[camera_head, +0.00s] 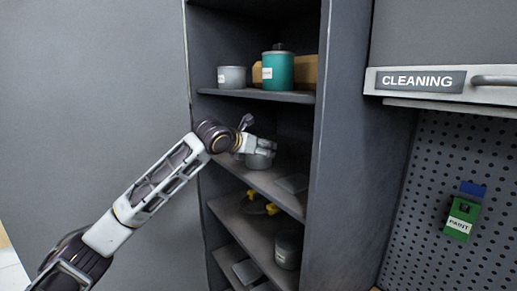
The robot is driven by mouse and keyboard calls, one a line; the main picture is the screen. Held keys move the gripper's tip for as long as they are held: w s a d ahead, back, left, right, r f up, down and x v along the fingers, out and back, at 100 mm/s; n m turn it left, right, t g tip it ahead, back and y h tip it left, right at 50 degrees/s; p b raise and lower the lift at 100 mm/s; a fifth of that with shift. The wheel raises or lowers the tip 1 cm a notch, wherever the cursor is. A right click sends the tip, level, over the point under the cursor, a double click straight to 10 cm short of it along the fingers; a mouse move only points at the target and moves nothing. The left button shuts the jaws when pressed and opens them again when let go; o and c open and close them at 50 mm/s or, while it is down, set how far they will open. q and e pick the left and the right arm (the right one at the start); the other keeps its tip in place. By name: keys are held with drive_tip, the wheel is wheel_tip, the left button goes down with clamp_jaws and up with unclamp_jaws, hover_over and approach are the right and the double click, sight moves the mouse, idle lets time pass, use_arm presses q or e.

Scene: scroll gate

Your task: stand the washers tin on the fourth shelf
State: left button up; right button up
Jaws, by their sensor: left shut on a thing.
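My left gripper (268,147) reaches from the left into the open grey cabinet. It is shut on a small grey tin (260,161), just above or on the shelf (260,181) in the middle of the view; I cannot tell whether the tin touches that shelf. No readable label shows on this tin, so I cannot confirm that it is the washers tin. The gripper's fingers hide its top. My right gripper is not in view.
The shelf above (255,94) bears a grey labelled tin (231,77), a teal tin (278,70) and a tan box (306,70). A dark tin (288,251) stands lower. The cabinet's side wall (337,150) bounds the right.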

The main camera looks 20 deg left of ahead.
use_arm(q)
drive_tip(key=o, duration=1)
drive_tip(key=shift+f, duration=0.1)
drive_tip(key=shift+s+r, duration=0.1)
drive_tip(key=shift+r, duration=0.1)
drive_tip(key=shift+s+a+r+b, duration=0.2)
drive_tip(key=shift+s+b, duration=0.1)
drive_tip(key=shift+s, duration=0.25)
drive_tip(key=b+v, duration=0.2)
drive_tip(key=v, duration=0.8)
drive_tip(key=shift+s+a+b, duration=0.1)
drive_tip(key=shift+s+b, duration=0.2)
